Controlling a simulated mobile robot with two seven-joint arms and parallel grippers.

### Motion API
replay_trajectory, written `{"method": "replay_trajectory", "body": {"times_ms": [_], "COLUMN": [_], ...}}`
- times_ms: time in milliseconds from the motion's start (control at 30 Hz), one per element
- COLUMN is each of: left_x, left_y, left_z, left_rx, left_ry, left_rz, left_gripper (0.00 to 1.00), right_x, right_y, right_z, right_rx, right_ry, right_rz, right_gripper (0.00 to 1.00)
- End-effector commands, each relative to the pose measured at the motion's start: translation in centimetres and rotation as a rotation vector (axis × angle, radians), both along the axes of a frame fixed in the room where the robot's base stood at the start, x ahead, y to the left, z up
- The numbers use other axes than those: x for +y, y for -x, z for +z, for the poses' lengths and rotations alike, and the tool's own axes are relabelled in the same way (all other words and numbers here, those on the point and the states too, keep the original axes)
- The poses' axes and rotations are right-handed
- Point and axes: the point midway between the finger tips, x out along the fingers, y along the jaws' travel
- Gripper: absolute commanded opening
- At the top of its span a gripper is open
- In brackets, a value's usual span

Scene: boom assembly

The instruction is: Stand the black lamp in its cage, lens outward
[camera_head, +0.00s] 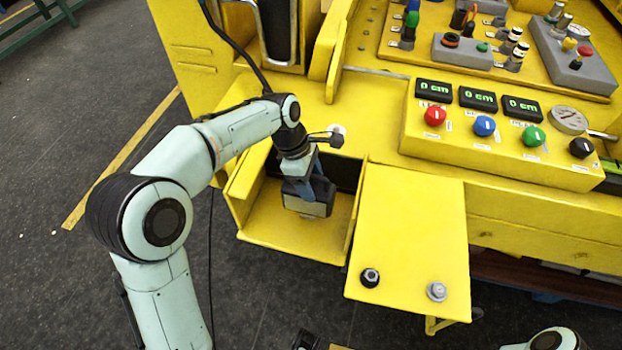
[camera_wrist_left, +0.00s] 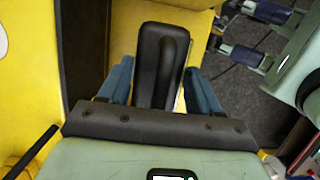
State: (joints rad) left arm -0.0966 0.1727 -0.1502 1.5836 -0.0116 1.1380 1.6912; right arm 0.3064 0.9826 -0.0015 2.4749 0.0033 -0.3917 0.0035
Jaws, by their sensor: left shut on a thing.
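The black lamp (camera_head: 308,207) is inside the yellow open-fronted cage (camera_head: 275,228), its paler lower face toward the front. My left gripper (camera_head: 304,187) reaches down into the cage from above and is shut on the lamp. In the left wrist view the lamp's black back and raised handle (camera_wrist_left: 161,65) show between the blue fingers (camera_wrist_left: 160,88). The fingers hide its sides, and I cannot tell whether its base touches the cage floor. My right gripper (camera_wrist_left: 226,28) shows at the upper right of that view, its two fingers apart with nothing between them.
A yellow plate (camera_head: 410,225) with a black knob (camera_head: 370,277) and a silver knob (camera_head: 437,291) juts out right of the cage. A button panel (camera_head: 500,130) stands behind it. A black cable (camera_head: 235,45) hangs near my left wrist. Dark floor lies open at the left.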

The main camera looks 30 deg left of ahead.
Motion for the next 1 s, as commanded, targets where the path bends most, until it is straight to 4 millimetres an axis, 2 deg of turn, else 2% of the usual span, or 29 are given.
{"method": "replay_trajectory", "body": {"times_ms": [500,1000], "left_x": [0.0,-0.1], "left_y": [-0.1,0.0], "left_z": [0.2,-0.7], "left_rx": [-0.006,-0.004], "left_ry": [0.002,0.001], "left_rz": [0.0,0.0], "left_gripper": [0.0,0.0], "right_x": [0.0,0.0], "right_y": [0.0,0.0], "right_z": [0.1,0.0], "right_rx": [-0.001,0.0], "right_ry": [0.0,0.0], "right_rz": [0.0,0.0], "right_gripper": [0.43,0.43]}}
